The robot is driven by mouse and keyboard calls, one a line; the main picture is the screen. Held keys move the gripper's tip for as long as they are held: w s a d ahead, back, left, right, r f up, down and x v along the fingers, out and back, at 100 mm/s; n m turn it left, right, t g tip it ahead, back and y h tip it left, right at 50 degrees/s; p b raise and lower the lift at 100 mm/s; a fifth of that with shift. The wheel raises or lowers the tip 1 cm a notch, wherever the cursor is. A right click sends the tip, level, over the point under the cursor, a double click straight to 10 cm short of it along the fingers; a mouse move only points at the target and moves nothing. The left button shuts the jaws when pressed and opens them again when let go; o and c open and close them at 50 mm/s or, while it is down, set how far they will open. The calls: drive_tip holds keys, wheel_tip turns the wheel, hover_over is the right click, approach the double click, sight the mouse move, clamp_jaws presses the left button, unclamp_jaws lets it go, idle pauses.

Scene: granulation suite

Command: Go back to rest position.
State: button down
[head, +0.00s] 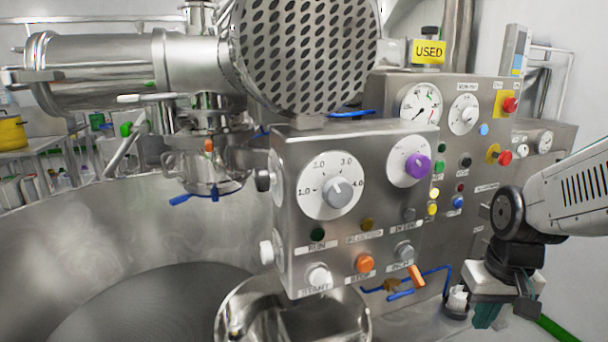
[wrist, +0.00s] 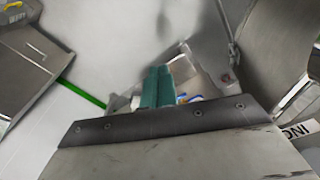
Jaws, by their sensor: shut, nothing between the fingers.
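A steel panel with gauges and red buttons (head: 506,157) stands behind my arm. A steel bowl (head: 228,310) sits below the control box. A perforated disc (head: 308,50) and a yellow USED tag (head: 429,52) are above.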

drive_tip(key=s+a+r, duration=0.4)
drive_tip(key=s+r, duration=0.5)
drive_tip(key=s, duration=0.4)
drive_tip(key=shift+s+a+n, duration=0.15)
drive_tip(key=shift+s+n, duration=0.15)
drive_tip(key=shift+n, duration=0.1)
